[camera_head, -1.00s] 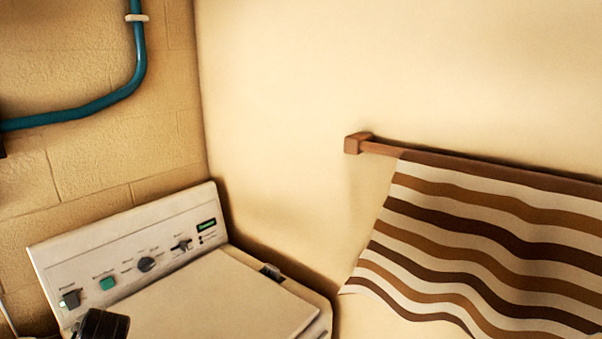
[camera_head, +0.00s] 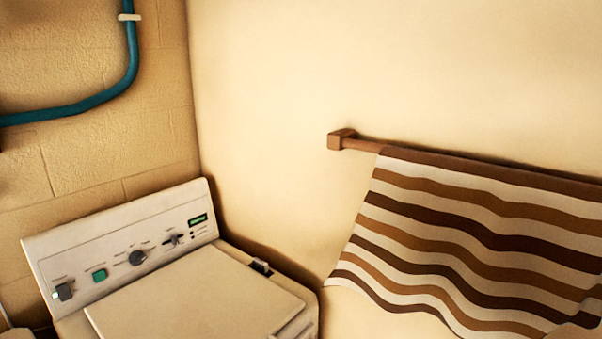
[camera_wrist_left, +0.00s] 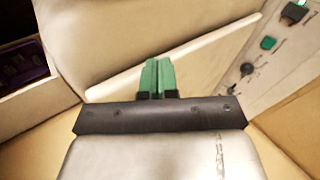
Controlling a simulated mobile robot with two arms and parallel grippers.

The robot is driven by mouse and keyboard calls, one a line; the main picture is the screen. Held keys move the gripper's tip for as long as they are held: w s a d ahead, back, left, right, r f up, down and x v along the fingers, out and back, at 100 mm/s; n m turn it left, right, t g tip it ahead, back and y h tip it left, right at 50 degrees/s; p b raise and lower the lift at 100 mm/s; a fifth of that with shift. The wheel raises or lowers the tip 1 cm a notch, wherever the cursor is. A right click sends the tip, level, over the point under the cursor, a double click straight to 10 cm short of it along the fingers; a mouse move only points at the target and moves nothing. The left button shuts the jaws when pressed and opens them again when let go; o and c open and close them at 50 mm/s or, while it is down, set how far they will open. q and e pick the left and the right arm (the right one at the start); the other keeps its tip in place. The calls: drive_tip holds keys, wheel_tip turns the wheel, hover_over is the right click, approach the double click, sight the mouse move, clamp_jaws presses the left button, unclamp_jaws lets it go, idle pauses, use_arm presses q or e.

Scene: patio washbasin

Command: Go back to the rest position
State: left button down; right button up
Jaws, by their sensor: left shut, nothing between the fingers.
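My left gripper (camera_wrist_left: 156,78) shows in the left wrist view with its two green fingers closed together and nothing between them. Beyond it is the white washing machine, with its lid (camera_wrist_left: 185,60) behind the fingers and its control panel at the upper right. The gripper does not appear to hold or touch anything. In the head view neither gripper shows. The washing machine (camera_head: 190,300) stands at the lower left there, its lid down.
A striped brown and cream towel (camera_head: 470,235) hangs from a wooden rail (camera_head: 342,140) on the right wall. A blue pipe (camera_head: 95,102) runs along the brick wall at the left. A box with a dark purple item (camera_wrist_left: 20,65) sits at the left of the wrist view.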

use_arm(q)
drive_tip(key=s+d+f+n+g+h, duration=0.1)
drive_tip(key=s+d+n+h, duration=0.15)
drive_tip(key=s+d, duration=0.6)
drive_tip(key=s+d+f+n+g+h, duration=0.1)
drive_tip(key=s+d+n+h, duration=0.3)
drive_tip(key=s, duration=0.8)
wheel_tip(320, 180, down, 30)
drive_tip(key=d+m+g+y+b, duration=0.1)
drive_tip(key=m+b, duration=0.1)
drive_tip(key=b, duration=0.4)
drive_tip(key=s+a+f+g+b, duration=0.1)
drive_tip(key=s+f+b, duration=0.1)
drive_tip(key=s+f, duration=0.6)
drive_tip(key=s+a+f+b, duration=0.1)
drive_tip(key=s+f+b, duration=0.1)
drive_tip(key=s+f, duration=0.7)
wheel_tip(320, 180, down, 6)
drive_tip(key=shift+s+a+r+g+b, duration=0.1)
drive_tip(key=shift+s+a+g+b, duration=0.1)
drive_tip(key=shift+a+g+b, duration=0.2)
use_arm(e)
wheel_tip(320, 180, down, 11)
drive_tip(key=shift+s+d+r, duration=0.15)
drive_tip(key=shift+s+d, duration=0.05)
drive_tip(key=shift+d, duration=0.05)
